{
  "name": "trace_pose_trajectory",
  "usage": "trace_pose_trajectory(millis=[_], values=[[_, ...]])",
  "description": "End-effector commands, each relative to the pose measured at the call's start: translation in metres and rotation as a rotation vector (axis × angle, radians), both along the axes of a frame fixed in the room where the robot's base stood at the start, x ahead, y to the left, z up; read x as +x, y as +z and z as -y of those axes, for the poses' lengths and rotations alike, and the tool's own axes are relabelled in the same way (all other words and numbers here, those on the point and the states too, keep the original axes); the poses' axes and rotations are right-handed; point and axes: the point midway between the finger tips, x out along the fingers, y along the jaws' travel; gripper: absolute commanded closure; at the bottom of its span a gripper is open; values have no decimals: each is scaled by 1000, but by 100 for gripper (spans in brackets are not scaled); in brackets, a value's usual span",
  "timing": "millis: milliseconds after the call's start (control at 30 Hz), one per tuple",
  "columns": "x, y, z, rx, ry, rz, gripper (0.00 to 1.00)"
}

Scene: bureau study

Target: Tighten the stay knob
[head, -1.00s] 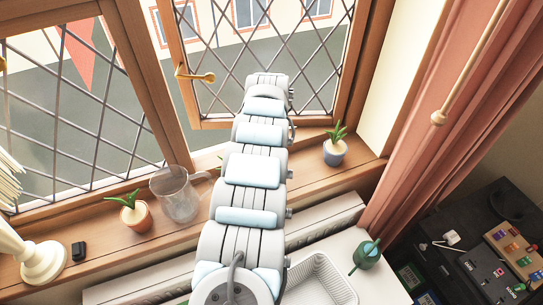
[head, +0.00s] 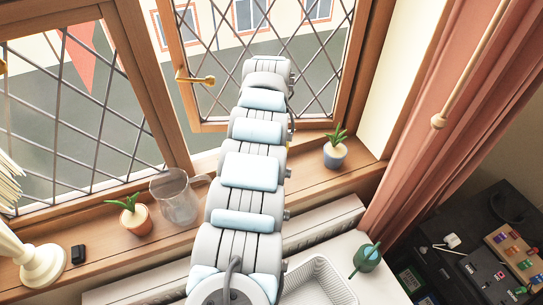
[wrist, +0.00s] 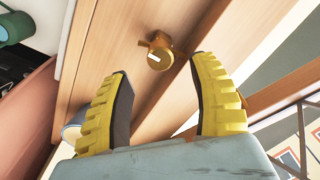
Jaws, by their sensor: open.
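The stay knob (wrist: 159,55) is a round brass knob with a white mark on its face, on a small brass fitting on the wooden sill in the wrist view. My gripper (wrist: 162,70) is open, with its two yellow ridged fingers apart. In the picture the knob lies just beyond the fingertips, between their lines, and nothing is held. In the head view my arm hides the knob and nearly all of the gripper.
The open leaded window (head: 285,60) has a brass handle (head: 196,79). On the sill stand a glass jug (head: 176,200), a plant in an orange pot (head: 136,221) and a plant in a blue-grey pot (head: 335,155). A pink curtain (head: 440,110) hangs right.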

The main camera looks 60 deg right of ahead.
Motion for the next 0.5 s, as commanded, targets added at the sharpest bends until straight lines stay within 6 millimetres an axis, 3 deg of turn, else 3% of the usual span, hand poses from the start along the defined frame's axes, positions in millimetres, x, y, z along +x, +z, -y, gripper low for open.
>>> trace_pose_trajectory(millis=[233, 500], values=[[1, 44, 1, -5, 1, 1, 40], [0, 64, 0, 0, 1, 0, 40]])
